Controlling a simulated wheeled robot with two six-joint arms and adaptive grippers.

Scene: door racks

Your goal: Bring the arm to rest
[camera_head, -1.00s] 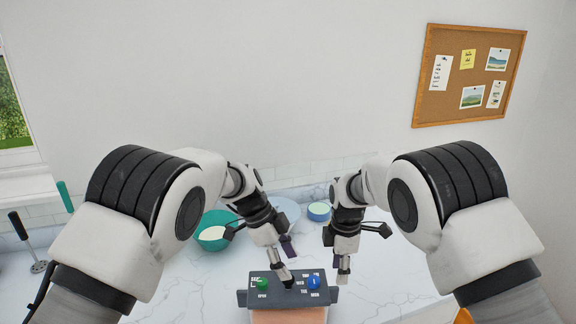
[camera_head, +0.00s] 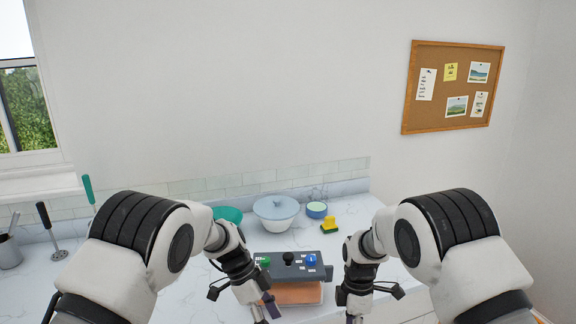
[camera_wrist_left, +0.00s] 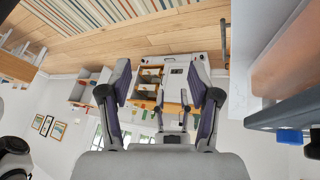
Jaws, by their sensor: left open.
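My left arm comes in from the left in the head view. Its gripper (camera_head: 266,309) points down at the front left of a grey control box, empty as far as I see. In the left wrist view the two purple-padded fingers of the left gripper (camera_wrist_left: 160,82) stand wide apart with nothing between them. My right gripper (camera_head: 355,316) hangs low at the bottom edge of the head view, to the right of the box. Its fingertips are small and partly cut off, so its opening does not show.
The grey control box (camera_head: 288,272) has green, black and blue knobs and sits above a pinkish block (camera_head: 298,294). Behind it on the marble counter are a teal bowl (camera_head: 228,214), a lidded bowl (camera_head: 276,212), a blue-rimmed container (camera_head: 316,210) and a yellow-green item (camera_head: 329,226).

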